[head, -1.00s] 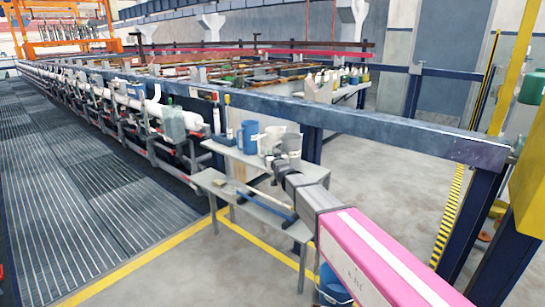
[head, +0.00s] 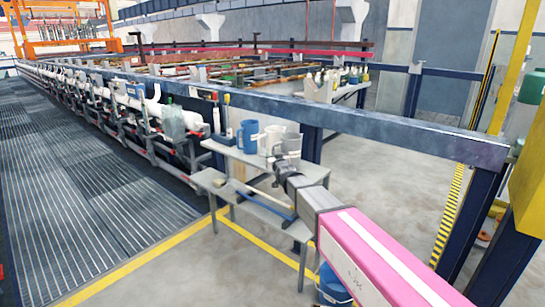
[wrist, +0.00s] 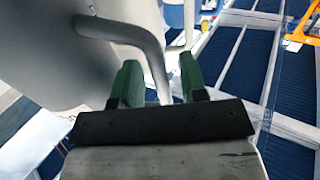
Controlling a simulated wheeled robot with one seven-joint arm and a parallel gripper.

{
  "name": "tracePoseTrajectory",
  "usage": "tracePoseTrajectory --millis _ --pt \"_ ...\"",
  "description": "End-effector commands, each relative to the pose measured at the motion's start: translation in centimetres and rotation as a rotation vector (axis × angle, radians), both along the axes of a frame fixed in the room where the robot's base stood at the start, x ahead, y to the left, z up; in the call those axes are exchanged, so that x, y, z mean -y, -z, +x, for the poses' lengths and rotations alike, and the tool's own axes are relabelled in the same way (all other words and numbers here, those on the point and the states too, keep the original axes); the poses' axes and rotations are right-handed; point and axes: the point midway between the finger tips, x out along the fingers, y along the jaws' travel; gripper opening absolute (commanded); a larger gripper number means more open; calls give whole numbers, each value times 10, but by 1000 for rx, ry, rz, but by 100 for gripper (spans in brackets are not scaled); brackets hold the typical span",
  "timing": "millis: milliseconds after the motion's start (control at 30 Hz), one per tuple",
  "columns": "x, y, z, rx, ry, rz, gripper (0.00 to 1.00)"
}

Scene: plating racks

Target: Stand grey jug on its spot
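The grey jug (head: 291,145) stands at the right end of the small table's upper shelf, beside a white jug, in the head view. In the wrist view its large grey body (wrist: 40,50) fills the upper left and its bent handle comes down between my fingers. My gripper (head: 281,165) is at the jug's near side. In the wrist view my green-fingered gripper (wrist: 162,78) is open around the handle, with a gap showing on its right. The jug's base is partly hidden by my arm in the head view. I cannot make out its spot.
A white jug (head: 272,138) and a blue jug (head: 248,136) stand close on the left. The lower shelf (head: 222,190) carries a brush and long-handled things. A blue beam (head: 350,128) runs behind the table. A blue bucket (head: 333,284) is below my arm.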

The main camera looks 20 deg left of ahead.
Motion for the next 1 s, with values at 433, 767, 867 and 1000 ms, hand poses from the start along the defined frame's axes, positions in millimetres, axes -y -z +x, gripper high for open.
tracePoseTrajectory --millis 433,767,867,1000 --pt "49 -1 -74 1 0 1 39" --pt "67 10 -74 -177 37 168 43" --pt "75 19 -67 -349 71 339 43" --pt "85 34 -60 -629 116 628 43"
